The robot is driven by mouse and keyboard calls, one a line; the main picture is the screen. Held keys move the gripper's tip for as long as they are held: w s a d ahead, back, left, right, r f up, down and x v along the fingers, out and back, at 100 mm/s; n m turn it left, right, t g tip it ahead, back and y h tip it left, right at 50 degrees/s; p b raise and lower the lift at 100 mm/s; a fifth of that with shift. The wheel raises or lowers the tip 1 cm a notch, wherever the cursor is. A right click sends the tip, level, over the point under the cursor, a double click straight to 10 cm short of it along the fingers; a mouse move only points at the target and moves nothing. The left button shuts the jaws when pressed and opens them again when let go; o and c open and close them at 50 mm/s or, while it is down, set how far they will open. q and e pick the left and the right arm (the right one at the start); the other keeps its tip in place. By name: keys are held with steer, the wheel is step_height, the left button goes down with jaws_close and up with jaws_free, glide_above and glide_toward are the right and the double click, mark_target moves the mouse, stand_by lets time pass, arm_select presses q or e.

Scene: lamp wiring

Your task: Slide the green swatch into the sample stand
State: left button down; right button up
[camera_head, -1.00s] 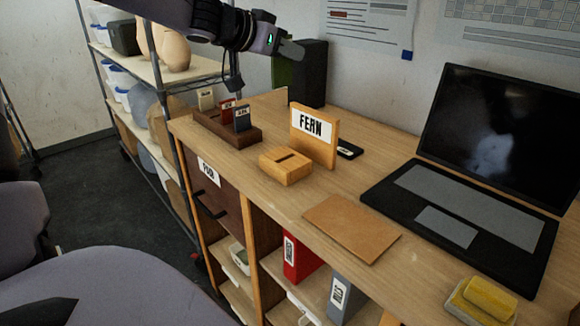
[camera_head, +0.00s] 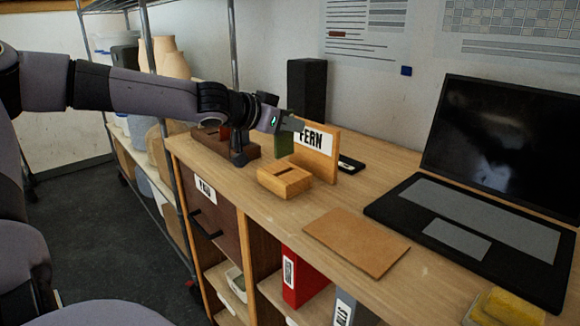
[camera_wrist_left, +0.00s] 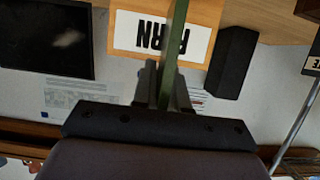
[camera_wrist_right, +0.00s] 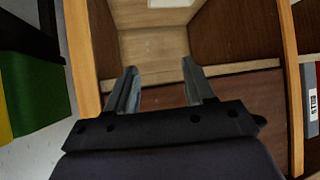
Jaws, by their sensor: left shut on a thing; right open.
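The green swatch (camera_head: 285,144) is held upright by my left gripper (camera_head: 291,124), just behind the sample stand (camera_head: 284,186) in the picture. The stand is a light wooden block with a slot in its top. The swatch's lower edge appears apart from the slot. A wooden board with a FERN label (camera_head: 317,150) stands behind the block. In the left wrist view, the swatch (camera_wrist_left: 177,40) is edge-on between the fingers, across the FERN label. My right gripper (camera_wrist_right: 161,88) is open and empty in its wrist view, facing a wooden compartment.
A dark brown rack (camera_head: 246,151) with other swatches stands to the left, partly hidden by my left arm. A black speaker (camera_head: 307,88) stands behind. A brown mat (camera_head: 356,236) and an open laptop (camera_head: 465,220) lie to the right. A small black item (camera_head: 350,164) lies beside the board.

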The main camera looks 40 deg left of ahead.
mark_target(293, 152)
arm_select(q)
step_height(293, 152, down, 7)
steer(key=shift+r+b, duration=0.1)
steer(key=shift+b, duration=1.15)
steer(key=c, duration=1.2)
jaws_free()
steer(key=shift+o, duration=0.2)
steer(key=shift+r, duration=0.15)
steer(key=shift+s, duration=0.1)
